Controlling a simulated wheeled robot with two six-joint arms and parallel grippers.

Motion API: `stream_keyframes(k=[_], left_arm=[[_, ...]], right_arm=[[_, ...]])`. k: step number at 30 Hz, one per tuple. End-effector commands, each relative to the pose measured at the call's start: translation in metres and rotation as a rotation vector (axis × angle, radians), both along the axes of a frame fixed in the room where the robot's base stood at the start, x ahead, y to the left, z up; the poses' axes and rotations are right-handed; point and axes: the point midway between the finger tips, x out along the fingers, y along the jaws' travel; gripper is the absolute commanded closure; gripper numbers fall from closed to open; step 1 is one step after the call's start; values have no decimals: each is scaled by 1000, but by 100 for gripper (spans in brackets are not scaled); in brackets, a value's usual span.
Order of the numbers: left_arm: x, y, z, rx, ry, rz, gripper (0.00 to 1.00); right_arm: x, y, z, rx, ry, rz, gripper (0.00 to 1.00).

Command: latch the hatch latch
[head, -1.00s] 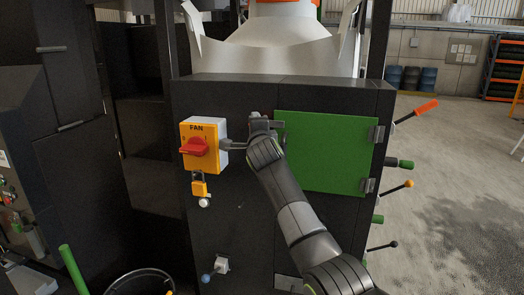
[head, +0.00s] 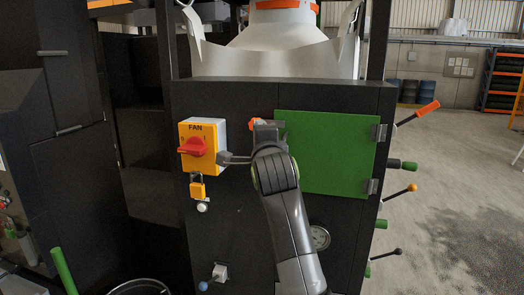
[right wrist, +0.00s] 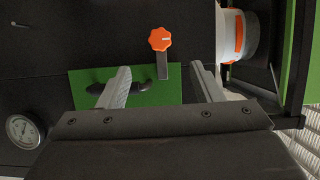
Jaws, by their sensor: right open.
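The green hatch (head: 330,155) sits shut-looking in the dark panel, its hinges at the right. It also shows in the right wrist view (right wrist: 160,97), with a dark handle partly behind a finger. The latch's orange knob (right wrist: 160,39) is beside the hatch edge, and its grey bar (right wrist: 163,70) reaches over that edge. In the head view the knob (head: 256,123) shows just past my right gripper (head: 248,146), which partly hides the latch. In the right wrist view my right gripper (right wrist: 159,70) is open, one finger on each side of the bar, with gaps. My left gripper is not in view.
A yellow fan switch box (head: 203,145) with a red knob stands close left of my right gripper. A gauge (head: 319,238) is below the hatch. Several levers (head: 418,110) stick out at the panel's right side. A white funnel (head: 275,45) is above.

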Motion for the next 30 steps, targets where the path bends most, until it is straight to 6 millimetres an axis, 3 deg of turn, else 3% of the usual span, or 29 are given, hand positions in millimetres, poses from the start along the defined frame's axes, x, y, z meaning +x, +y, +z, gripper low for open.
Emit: stream_keyframes(k=[7, 20, 23, 26, 30], left_arm=[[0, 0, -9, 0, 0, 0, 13], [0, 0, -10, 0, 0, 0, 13], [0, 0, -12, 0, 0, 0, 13], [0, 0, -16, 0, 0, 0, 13], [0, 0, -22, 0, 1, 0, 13]], right_arm=[[-18, -2, -1, 0, 1, 0, 41], [-16, -6, -6, -3, 6, -14, 41], [-6, -23, -31, -16, 20, -79, 41], [11, -55, -79, -55, 38, -200, 41], [25, -108, -163, -167, 47, -377, 41]])
